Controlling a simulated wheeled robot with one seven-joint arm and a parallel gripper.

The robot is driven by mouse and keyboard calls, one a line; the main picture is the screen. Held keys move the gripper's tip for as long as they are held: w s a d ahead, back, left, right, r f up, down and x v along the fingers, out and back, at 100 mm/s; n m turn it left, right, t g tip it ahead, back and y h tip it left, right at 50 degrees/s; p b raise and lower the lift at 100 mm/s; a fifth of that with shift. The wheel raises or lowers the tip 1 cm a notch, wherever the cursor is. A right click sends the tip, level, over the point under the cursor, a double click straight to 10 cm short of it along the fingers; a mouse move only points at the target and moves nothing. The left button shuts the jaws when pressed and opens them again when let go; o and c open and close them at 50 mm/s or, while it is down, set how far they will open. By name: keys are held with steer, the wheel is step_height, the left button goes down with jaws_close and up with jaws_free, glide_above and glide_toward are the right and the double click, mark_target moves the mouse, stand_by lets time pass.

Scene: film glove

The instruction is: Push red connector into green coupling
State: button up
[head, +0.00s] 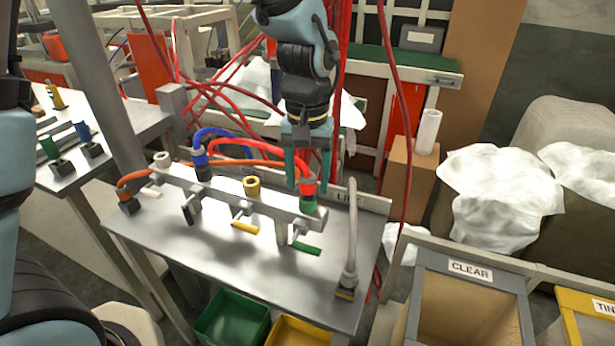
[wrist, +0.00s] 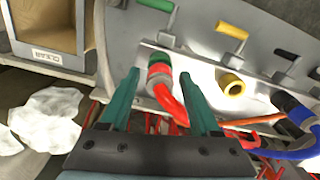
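The red connector (head: 307,187) stands upright at the green coupling (head: 309,205), at the right end of the grey rail. They look lined up and touching; I cannot tell how deep the connector sits. A red hose curves off its top to the left. In the wrist view the red connector (wrist: 159,70) lies against the green coupling (wrist: 158,57), between my fingertips. My gripper (head: 308,178) points down over the connector. In the wrist view my gripper (wrist: 159,74) is open, with a visible gap between each teal finger and the connector.
A yellow coupling (head: 252,187) stands empty mid-rail. A blue connector (head: 201,160) with its hose and a white coupling (head: 162,160) are farther left. A grey post (head: 351,240) rises at the table's right end. Red hoses hang behind. The CLEAR bin (head: 470,280) is at right.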

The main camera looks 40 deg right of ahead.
mark_target(307, 176)
steer(key=shift+o, duration=0.4)
step_height(307, 176, up, 11)
steer(key=b, duration=0.2)
steer(key=shift+f, duration=0.1)
stand_by(0.5)
steer(key=w+a+f+n, duration=0.2)
steer(key=w+a+f, duration=0.1)
steer(key=w+a, duration=0.5)
steer(key=w+a+f+n, duration=0.1)
steer(key=a+f+n, duration=0.1)
steer(key=a, duration=0.7)
steer(key=w+a+f+n+t, duration=0.1)
steer(key=w+a+f+n, duration=0.1)
steer(key=a, duration=0.7)
steer(key=w+a+f+n, duration=0.2)
steer(key=a+f, duration=0.1)
steer(key=a, duration=0.6)
steer(key=shift+f+t, duration=0.25)
steer(key=shift+t, duration=0.05)
